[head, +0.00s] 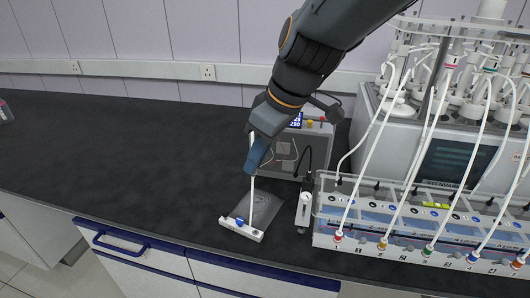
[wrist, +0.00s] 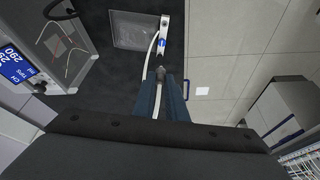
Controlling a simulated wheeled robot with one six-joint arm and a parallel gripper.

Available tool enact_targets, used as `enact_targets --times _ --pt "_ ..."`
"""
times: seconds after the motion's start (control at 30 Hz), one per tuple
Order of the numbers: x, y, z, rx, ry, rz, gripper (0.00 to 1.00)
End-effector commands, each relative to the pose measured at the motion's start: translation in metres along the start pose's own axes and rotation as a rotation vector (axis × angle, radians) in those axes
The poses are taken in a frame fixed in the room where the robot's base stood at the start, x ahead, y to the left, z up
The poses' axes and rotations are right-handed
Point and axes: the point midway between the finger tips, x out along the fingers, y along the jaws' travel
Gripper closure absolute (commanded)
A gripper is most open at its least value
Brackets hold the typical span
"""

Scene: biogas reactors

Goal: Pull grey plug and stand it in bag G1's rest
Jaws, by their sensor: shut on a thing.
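My gripper (head: 251,168) points down above the work surface, near the bag. In the wrist view its blue fingers (wrist: 160,98) are closed on the grey plug (wrist: 160,73), whose dark tip shows just past the fingertips. A white hose (wrist: 151,50) runs from the fingers towards a white bar (head: 241,229) with a blue knob. In the head view the plug is hidden by the fingers. A clear grey bag (head: 268,209) lies flat beside the bar; its label is too small to read. The plug tip seems clear of the bar.
A clear-sided meter box (head: 311,148) with a blue display stands behind the bag. A small white block (head: 304,211) stands right of it. A long clear bath (head: 345,230) with several hoses fills the right. The dark bench (head: 120,145) is free on the left.

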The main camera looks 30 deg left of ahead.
Motion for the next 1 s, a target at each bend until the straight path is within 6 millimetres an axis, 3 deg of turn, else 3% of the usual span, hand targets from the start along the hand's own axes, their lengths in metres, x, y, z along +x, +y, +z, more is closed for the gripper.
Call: enact_targets --times 1.0 --pt "0.052 0.0 0.022 0.0 0.0 0.0 1.0"
